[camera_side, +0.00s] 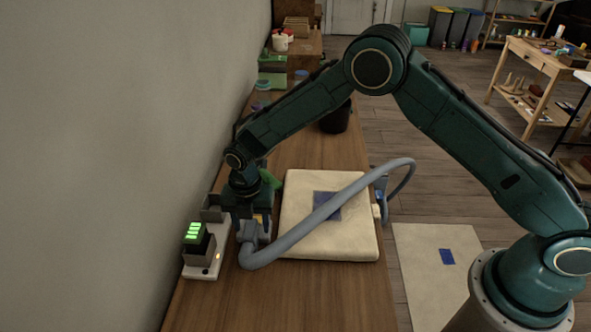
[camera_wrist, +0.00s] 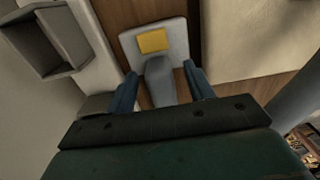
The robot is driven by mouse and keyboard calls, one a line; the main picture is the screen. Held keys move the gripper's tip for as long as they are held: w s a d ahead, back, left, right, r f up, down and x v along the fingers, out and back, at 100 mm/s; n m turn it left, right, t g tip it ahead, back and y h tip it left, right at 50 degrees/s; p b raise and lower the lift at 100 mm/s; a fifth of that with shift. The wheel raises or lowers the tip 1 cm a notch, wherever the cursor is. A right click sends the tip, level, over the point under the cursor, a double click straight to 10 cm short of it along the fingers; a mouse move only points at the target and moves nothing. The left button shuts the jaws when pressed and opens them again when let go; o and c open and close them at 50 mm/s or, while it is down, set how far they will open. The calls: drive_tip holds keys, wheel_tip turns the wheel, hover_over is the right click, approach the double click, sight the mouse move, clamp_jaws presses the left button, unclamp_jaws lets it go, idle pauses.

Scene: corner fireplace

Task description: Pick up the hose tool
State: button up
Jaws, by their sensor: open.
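The hose tool (camera_side: 248,232) is a grey head at the left end of a thick grey-blue hose (camera_side: 320,217). The hose arcs over the cream pad to the pad's right side. In the wrist view the tool (camera_wrist: 160,82) is a grey neck with a wide pale head bearing a yellow patch (camera_wrist: 153,41). My gripper (camera_side: 245,222) points down over the tool at the left side of the bench. In the wrist view its two blue fingers (camera_wrist: 161,88) are apart, one on each side of the grey neck. Contact with the neck cannot be told.
A charger with green lights (camera_side: 195,233) stands close left of my gripper, near the wall. A grey open box (camera_wrist: 45,42) shows at upper left in the wrist view. The cream pad (camera_side: 300,245) with a blue patch lies to the right. A black cup (camera_side: 335,120) stands farther back.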

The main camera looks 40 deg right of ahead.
idle(0.4)
clamp_jaws()
drive_tip(key=shift+r, duration=0.1)
wheel_tip(320, 180, up, 20)
idle(0.8)
idle(0.4)
